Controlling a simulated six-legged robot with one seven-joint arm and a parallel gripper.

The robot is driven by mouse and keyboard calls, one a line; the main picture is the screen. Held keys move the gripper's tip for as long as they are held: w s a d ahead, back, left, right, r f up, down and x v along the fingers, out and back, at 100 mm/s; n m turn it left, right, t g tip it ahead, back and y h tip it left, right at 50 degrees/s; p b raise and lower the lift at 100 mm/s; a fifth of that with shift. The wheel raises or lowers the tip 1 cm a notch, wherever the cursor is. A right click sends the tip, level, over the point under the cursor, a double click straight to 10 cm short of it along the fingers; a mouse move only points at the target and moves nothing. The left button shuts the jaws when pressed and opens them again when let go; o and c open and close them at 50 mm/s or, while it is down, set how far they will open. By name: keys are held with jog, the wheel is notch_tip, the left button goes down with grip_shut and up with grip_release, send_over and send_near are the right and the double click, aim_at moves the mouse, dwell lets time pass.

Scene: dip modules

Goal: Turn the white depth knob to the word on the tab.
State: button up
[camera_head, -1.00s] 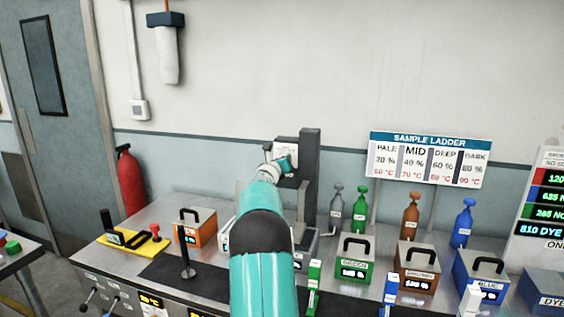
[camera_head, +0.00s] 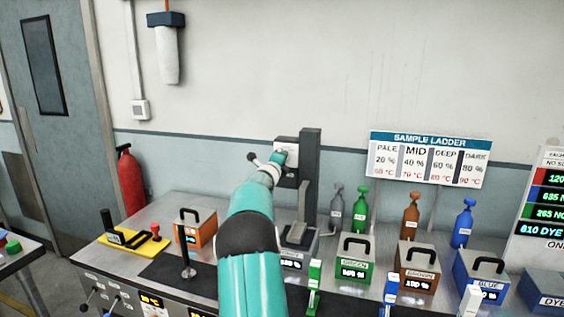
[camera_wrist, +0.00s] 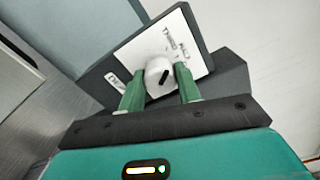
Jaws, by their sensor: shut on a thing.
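The white depth knob (camera_wrist: 157,77) sits on a white plate (camera_wrist: 190,42) on a dark panel in the wrist view. It has a black pointer mark. Small printed words stand on the plate around it, too small and blurred to read surely. My gripper (camera_wrist: 160,72) has its two green fingers on either side of the knob and is shut on it. In the head view my gripper (camera_head: 271,165) is at the dark upright post (camera_head: 310,165), in front of the white plate (camera_head: 287,146). The knob is hidden there by my gripper. I cannot make out the tab's word.
Below stands a steel bench (camera_head: 215,205) with an orange box (camera_head: 195,229), a green box (camera_head: 354,262), a brown box (camera_head: 416,266) and a blue box (camera_head: 480,277). Several bottles stand behind them. A sample ladder sign (camera_head: 428,160) is at the wall.

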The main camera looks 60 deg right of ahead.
jog(key=shift+f+n, duration=0.1)
jog(key=shift+n, duration=0.4)
jog(key=o, duration=1)
jog(key=shift+c, duration=0.2)
jog(key=shift+a, duration=0.1)
jog(key=s+a, duration=0.2)
jog(key=a, duration=1.1)
jog(key=shift+a, duration=0.25)
